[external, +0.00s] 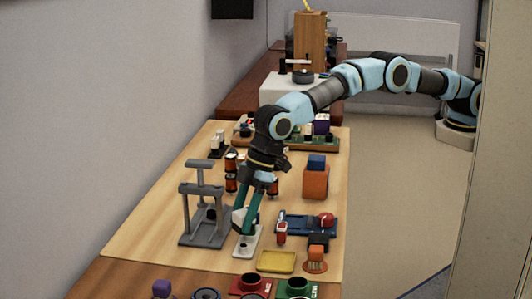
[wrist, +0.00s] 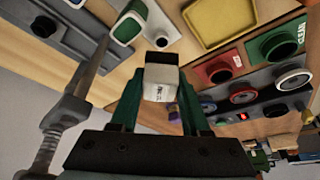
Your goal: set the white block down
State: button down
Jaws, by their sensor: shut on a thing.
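The white block (wrist: 160,88) is between the green fingers of my gripper (wrist: 157,95) in the wrist view. It has dark markings on its face and a dark end. My gripper is shut on it. In the external view my gripper (external: 243,228) points down just above a white plate (external: 251,248) near the front of the wooden table (external: 150,232). The block is hard to make out there, and I cannot tell whether it touches the plate. The white plate (wrist: 167,22) also shows beyond the block in the wrist view, with a green-lined recess beside it.
A grey press-like stand (external: 204,205) is close on the left. A yellow tray (external: 276,261) lies just right of the plate, and a blue fixture (external: 297,224) stands behind it. Bare table lies left of the stand.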

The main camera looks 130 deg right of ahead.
notch_tip(320, 180, down, 3)
jog(key=shift+f+p, duration=0.1)
jog(key=shift+p, duration=0.4)
jog(key=shift+f, duration=0.25)
jog(key=shift+f, duration=0.1)
jog(key=shift+f+b, duration=0.25)
jog(key=shift+b, duration=0.05)
jog(key=shift+c, duration=1.9)
grip_release()
